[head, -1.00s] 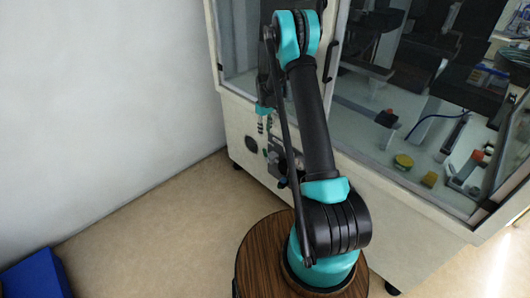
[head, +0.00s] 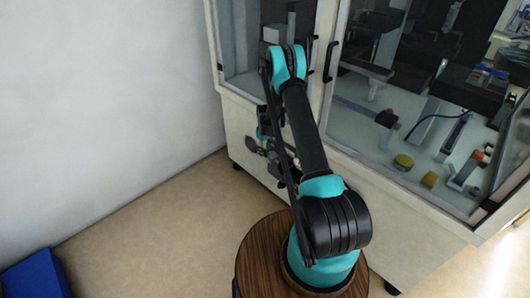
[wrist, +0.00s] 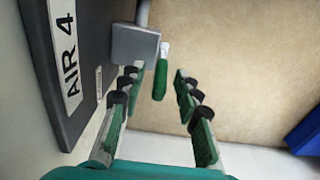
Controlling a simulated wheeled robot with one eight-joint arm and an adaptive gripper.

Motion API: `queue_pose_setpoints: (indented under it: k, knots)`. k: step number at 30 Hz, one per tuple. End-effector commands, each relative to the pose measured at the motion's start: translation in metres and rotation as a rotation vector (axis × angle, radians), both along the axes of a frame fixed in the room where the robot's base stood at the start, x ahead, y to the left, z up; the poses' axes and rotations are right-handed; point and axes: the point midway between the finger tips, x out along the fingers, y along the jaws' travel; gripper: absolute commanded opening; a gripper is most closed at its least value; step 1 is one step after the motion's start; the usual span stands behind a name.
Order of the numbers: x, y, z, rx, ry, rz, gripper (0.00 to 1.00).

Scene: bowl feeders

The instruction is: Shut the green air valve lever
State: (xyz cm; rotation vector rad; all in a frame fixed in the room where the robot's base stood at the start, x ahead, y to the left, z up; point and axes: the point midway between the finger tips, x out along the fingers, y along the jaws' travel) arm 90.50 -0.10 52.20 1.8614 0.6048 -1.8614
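The green valve lever (wrist: 160,79), with a white section at its upper end, shows in the wrist view beside a grey valve block (wrist: 136,45). The block sits at the edge of a dark panel (wrist: 62,110) labelled AIR 4. My gripper (wrist: 157,94) is open, with one finger on each side of the lever. Clear gaps show between the lever and both fingers in the picture; I cannot tell how deep it lies between them. In the head view the lever is hidden or too small to make out, and my arm partly covers the cabinet's lower front.
A white cabinet (head: 246,118) with glazed doors stands close in front of my arm. Black door handles (head: 331,62) stick out near the arm. A blue box (head: 36,275) stands on the floor at lower left. Tan floor (head: 160,220) is clear.

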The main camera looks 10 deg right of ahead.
Motion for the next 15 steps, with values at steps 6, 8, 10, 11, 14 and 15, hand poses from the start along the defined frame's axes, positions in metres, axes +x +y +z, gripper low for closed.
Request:
queue_pose_setpoints:
  k: [6,8,10,11,14,15]
  knots:
    - [-0.0001,-0.0001,-0.0002,0.0,0.0,0.0,0.33]
    - [-0.0001,-0.0001,-0.0002,0.0,0.0,0.0,0.27]
    - [-0.0001,0.0001,-0.0001,0.0,0.0,0.0,0.18]
    - [-0.0001,0.0001,-0.0001,0.0,0.0,0.0,0.14]
    - [0.0,0.0,0.0,0.0,0.0,0.0,0.02]
    - [0.0,0.0,0.0,0.0,0.0,0.0,0.0]
